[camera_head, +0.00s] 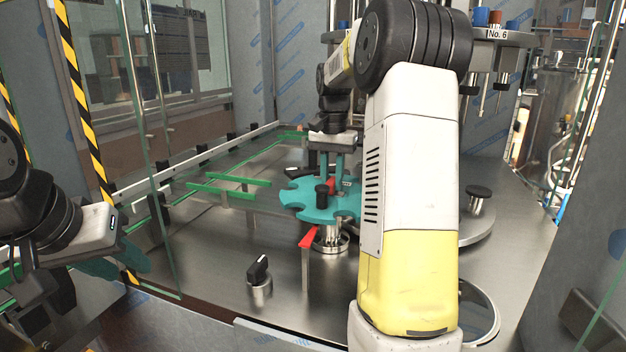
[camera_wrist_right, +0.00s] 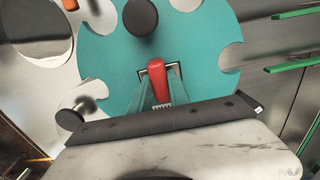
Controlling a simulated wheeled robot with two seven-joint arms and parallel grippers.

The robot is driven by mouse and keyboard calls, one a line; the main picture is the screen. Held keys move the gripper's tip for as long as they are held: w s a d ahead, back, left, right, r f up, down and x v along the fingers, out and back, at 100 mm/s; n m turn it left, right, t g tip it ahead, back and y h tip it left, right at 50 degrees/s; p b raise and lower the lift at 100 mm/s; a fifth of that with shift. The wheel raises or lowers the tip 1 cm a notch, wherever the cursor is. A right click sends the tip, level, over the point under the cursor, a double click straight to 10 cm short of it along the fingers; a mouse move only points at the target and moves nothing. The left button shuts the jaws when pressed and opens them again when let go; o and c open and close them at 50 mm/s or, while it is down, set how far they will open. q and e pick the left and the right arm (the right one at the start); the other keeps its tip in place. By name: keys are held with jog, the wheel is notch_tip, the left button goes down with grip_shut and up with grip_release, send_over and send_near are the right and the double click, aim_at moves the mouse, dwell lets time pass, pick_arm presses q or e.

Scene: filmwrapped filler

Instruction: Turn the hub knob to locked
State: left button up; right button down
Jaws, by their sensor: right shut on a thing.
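The teal star wheel (camera_head: 302,197) sits over the steel deck, with a black round post (camera_head: 322,196) standing on it. A red knob (camera_head: 331,184) is on the wheel; I take it for the hub knob. In the right wrist view the red knob (camera_wrist_right: 156,78) lies between the teal fingers, inside a dark square frame on the wheel (camera_wrist_right: 205,50). My right gripper (camera_head: 332,178) points down and is shut on it. The fingers partly hide the knob, and its lock marking is not readable. My left gripper (camera_head: 128,262) hangs at the lower left, away from the wheel; its finger gap is unclear.
A red pointer (camera_head: 308,237) on a post and a black switch knob (camera_head: 259,270) stand in front of the wheel. Green guide rails (camera_head: 228,193) run at left. A carousel with filling nozzles (camera_head: 500,38) hangs at upper right. My right arm hides the wheel's right side.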

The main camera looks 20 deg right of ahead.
aim_at(332, 180)
jog(key=c, duration=1.2)
grip_release()
jog(key=shift+c, duration=0.2)
jog(key=shift+r, duration=0.1)
notch_tip(332, 180, up, 8)
jog(key=shift+f, duration=0.15)
